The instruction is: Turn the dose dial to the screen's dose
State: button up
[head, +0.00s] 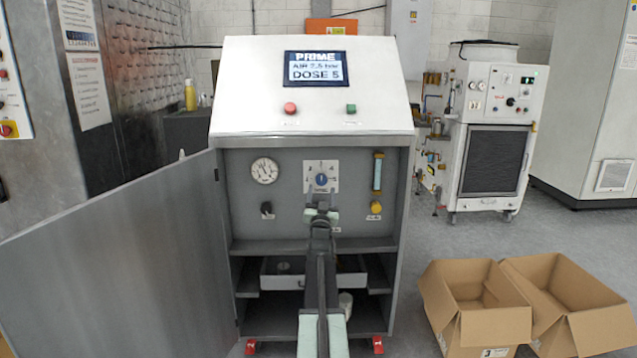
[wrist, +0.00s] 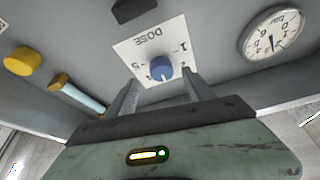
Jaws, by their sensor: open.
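The screen (head: 316,68) on the white sloped top reads PRIME, AIR 2.5 bar and DOSE 5. The blue dose dial (head: 321,179) sits on a white numbered plate in the grey panel. In the wrist view, which is upside down, the dial (wrist: 161,68) is just beyond and between my fingertips. A light mark on it seems to point up the panel; I cannot surely read its number. My gripper (head: 321,208) is open, just below the dial in the head view; its fingers (wrist: 162,83) show apart in the wrist view, with no clear contact.
A round gauge (head: 265,170) is left of the dial, with a black knob (head: 267,209) below it. A flow tube (head: 378,171) and yellow knob (head: 376,207) are to the right. The cabinet door (head: 120,262) stands open at left. Cardboard boxes (head: 475,305) lie at lower right.

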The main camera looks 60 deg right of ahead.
aim_at(321, 183)
jog(key=p+x, duration=0.1)
jog(key=x, duration=0.4)
jog(key=shift+w, duration=0.15)
jog(key=shift+a, duration=0.1)
grip_shut()
